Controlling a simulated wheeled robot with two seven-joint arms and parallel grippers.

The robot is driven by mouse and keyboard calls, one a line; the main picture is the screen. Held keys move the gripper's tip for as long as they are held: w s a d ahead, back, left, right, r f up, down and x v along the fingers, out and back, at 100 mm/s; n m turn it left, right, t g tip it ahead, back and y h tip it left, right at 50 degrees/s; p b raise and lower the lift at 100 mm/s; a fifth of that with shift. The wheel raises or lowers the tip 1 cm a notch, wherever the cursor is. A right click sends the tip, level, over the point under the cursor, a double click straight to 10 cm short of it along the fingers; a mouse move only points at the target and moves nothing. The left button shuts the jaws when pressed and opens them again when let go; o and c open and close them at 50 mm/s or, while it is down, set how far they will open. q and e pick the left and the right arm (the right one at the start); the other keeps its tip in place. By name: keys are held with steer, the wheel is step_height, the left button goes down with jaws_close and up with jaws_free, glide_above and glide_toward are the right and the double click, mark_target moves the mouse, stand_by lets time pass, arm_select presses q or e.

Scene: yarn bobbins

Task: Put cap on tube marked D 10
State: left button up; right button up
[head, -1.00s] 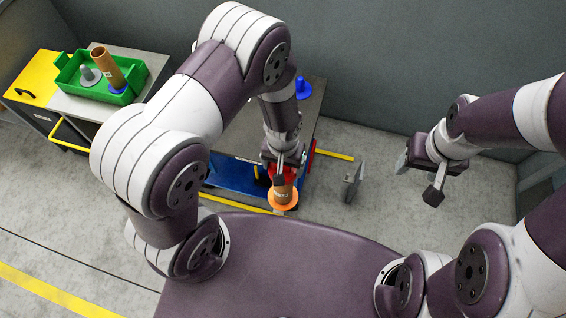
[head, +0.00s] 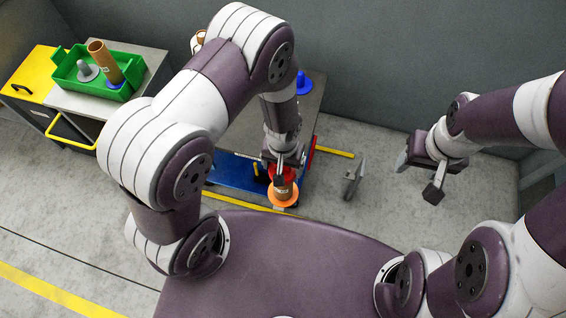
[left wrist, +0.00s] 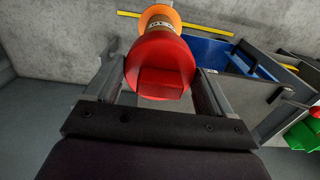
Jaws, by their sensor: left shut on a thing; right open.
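My left gripper (head: 283,166) points down and is shut on a red cap (left wrist: 162,65), its fingers on either side of it. Below the red cap is a brown tube (head: 284,186) with a small white label; the label shows in the left wrist view but is too small to read for certain. An orange cap with a wide round flange (head: 283,198) is at the tube's far, lower end. The red cap hides the tube's near end in the left wrist view. My right gripper (head: 417,175) is open and empty, away to the right.
A green tray (head: 64,75) on the grey table at left holds a grey cone (head: 87,71) and a brown tube (head: 103,63) with a blue cap (head: 115,86). A blue cone (head: 302,84) stands on a grey surface behind my left arm. A blue cart base (head: 236,176) lies beside my left gripper.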

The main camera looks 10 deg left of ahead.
arm_select(q)
steer(key=shift+f, duration=0.25)
steer(key=o, duration=0.8)
steer(key=shift+o, duration=0.2)
step_height(320, 180, up, 13)
steer(key=shift+f, duration=0.15)
steer(key=s+a+r+t, duration=0.1)
steer(key=s+a+r, duration=0.2)
steer(key=a+r, duration=0.5)
steer(key=shift+a, duration=0.45)
